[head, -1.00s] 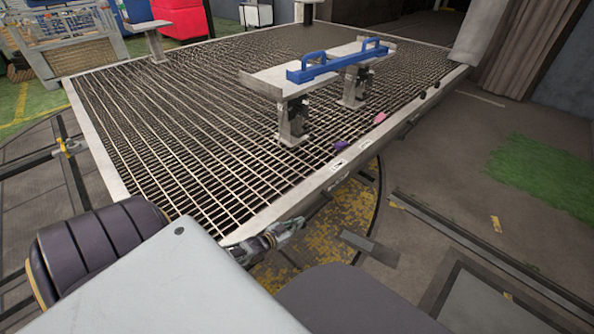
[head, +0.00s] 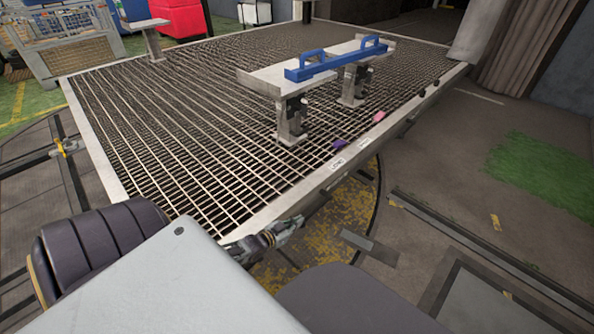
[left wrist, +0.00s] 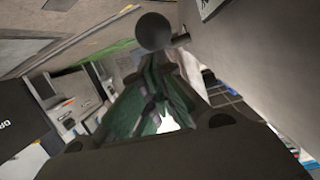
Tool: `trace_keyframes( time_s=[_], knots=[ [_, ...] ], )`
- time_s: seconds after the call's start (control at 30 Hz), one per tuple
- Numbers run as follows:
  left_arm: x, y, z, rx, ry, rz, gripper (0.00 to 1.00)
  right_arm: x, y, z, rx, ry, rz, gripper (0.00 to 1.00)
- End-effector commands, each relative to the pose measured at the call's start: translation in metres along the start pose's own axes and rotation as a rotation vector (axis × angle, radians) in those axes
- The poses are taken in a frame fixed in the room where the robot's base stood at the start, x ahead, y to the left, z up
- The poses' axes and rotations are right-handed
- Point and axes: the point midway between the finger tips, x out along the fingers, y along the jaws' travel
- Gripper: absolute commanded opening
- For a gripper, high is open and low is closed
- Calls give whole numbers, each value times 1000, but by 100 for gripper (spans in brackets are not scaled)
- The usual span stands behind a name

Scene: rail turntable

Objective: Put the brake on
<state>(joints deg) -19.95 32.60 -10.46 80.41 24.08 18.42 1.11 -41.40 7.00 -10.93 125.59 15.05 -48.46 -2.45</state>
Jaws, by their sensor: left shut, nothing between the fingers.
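My left gripper (head: 290,226) is at the near edge of the grated turntable deck (head: 245,236), low beside its metal rim. In the left wrist view its fingers (left wrist: 160,85) are closed together with nothing between them. A dark round knob (left wrist: 155,31) on a short stem shows just beyond the fingertips, beside a grey wall; it may be the brake handle. I cannot tell whether the fingers touch it. The knob cannot be made out in the head view. My right gripper is not in view.
A metal bench with a blue handled bar (head: 333,62) stands on the deck. White labels (head: 337,164) sit on the rim, near purple (head: 339,143) and pink (head: 379,116) pieces. A wire crate (head: 70,50) stands at the back left. Floor at the right is mostly open.

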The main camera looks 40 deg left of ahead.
Motion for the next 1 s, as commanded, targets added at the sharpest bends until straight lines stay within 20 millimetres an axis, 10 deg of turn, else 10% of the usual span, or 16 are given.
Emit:
trace_keyframes(
  time_s=[1.0],
  knots=[
    [-20,-10,-86,6,29,-4,0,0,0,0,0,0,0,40]
  ],
)
